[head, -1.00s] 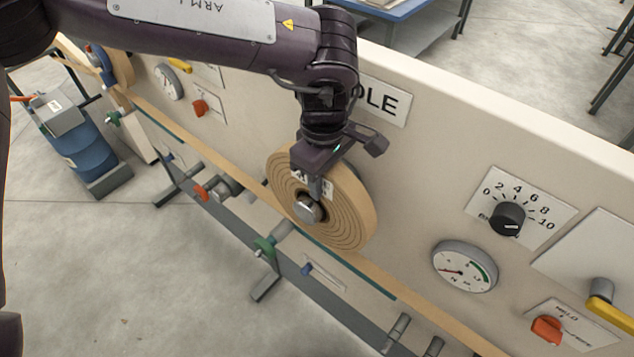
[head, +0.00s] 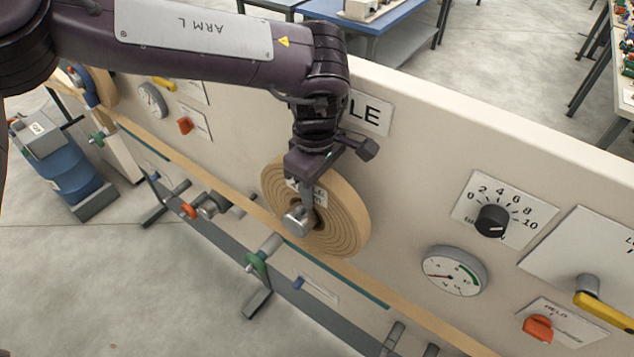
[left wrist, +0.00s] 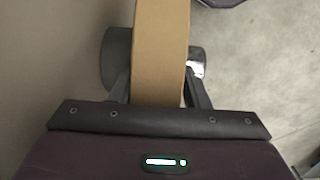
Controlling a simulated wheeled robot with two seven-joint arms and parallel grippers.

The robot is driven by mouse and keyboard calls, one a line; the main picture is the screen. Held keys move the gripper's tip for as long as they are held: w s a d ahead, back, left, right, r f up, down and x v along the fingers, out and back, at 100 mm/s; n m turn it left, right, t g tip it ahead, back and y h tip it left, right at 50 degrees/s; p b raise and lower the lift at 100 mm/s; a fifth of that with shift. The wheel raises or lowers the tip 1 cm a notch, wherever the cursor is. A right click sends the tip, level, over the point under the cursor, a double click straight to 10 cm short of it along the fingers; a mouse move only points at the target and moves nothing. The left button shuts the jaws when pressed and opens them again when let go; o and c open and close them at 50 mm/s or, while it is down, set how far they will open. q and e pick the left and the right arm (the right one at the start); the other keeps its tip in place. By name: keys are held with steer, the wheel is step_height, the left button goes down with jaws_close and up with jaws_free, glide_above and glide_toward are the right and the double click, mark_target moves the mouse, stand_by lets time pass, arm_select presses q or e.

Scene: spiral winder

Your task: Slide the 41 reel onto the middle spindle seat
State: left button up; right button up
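The tan wound reel (head: 348,222) sits upright around the middle spindle, close to the pale panel. Its white label is mostly covered by my finger, so I cannot read its number. The metal spindle end (head: 298,221) sticks out through the reel's centre. My left gripper (head: 309,194) comes down from above with one finger over the reel's front face. In the left wrist view the reel's rim (left wrist: 160,55) lies between the two fingers (left wrist: 159,80), whose tips look pressed to its sides. A grey disc (left wrist: 115,58) shows behind the reel. My right gripper is not in view.
The panel carries a dial knob (head: 492,220), a gauge (head: 454,270), an orange switch (head: 538,328) and a yellow-handled lever (head: 603,307). A tan strip (head: 365,283) runs below the reel. A blue drum (head: 72,172) stands at left on open floor.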

arm_select(q)
steer(key=shift+o, duration=0.7)
steer(key=shift+s+f, duration=0.1)
steer(key=shift+f, duration=0.1)
steer(key=r+b, duration=0.1)
steer(key=r, duration=0.1)
steer(key=w+r+b, duration=0.1)
steer(key=r, duration=0.1)
steer(key=shift+d, duration=0.15)
steer(key=r, duration=0.2)
steer(key=s+r, duration=0.1)
steer(key=shift+a+r+b, duration=0.25)
steer(key=shift+r+b, duration=0.1)
steer(key=shift+b, duration=0.05)
steer(key=shift+r, duration=0.25)
